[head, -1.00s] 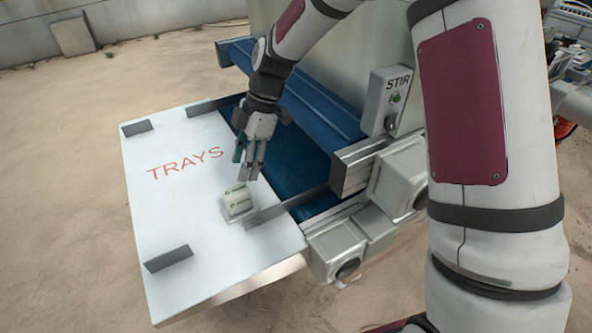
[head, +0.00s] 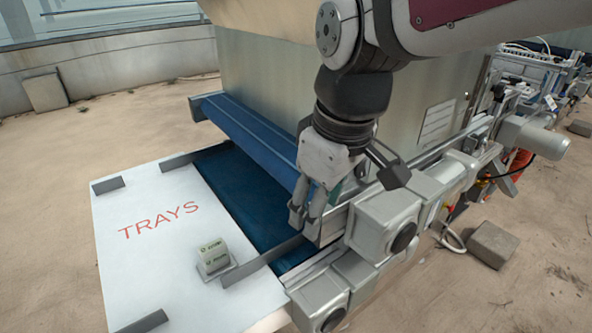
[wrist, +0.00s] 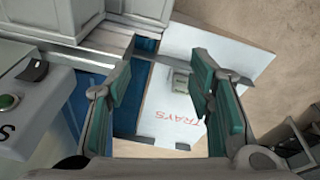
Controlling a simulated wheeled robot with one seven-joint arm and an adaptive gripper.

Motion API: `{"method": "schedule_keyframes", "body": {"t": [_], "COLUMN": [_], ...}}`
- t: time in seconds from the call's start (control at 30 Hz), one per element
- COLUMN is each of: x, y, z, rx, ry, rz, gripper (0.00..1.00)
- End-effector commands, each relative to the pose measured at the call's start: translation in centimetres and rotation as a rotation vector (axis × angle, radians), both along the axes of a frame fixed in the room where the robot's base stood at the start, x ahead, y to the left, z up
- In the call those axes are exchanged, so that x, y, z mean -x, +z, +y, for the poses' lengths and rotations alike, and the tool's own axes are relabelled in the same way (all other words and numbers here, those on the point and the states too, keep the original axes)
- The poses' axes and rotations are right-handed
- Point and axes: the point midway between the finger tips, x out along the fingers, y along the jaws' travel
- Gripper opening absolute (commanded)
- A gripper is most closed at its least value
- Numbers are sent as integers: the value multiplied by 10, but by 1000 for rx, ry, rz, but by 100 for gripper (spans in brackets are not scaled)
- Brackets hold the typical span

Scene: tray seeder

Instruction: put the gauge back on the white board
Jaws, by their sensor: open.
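The only loose object on the white board (head: 150,265) is a small pale block with green print (head: 213,255), which I take to be the gauge. It sits on a grey base near the board's right edge, beside a grey guide. The board bears the red word TRAYS. My gripper (head: 307,212) is open and empty, right of the block and apart from it, by the belt's right-hand frame. In the wrist view the block (wrist: 181,80) shows beyond the open fingers, partly beside the right finger.
A dark blue belt (head: 240,195) runs beside the board under a blue roller cover (head: 255,135). Grey motor housings (head: 385,220) stand right of my gripper. A grey box with a green button (wrist: 10,101) is at left in the wrist view. Short guides (head: 108,185) rise from the board.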

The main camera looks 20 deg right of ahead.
Motion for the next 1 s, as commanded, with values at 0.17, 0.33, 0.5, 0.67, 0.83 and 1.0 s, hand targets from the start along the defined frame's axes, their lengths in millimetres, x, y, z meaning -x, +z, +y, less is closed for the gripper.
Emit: {"method": "schedule_keyframes", "body": {"t": [0.17,0.33,0.5,0.67,0.83,1.0], "x": [53,81,88,88,89,90], "y": [4,-1,-3,-3,4,26], "z": [-21,-30,-33,-33,-33,-33], "rx": [-47,-89,-105,-105,-106,-111], "ry": [-292,-463,-517,-518,-516,-512], "rz": [-63,-92,-99,-98,-107,-144], "gripper": [48,48,48,48,48,48]}}
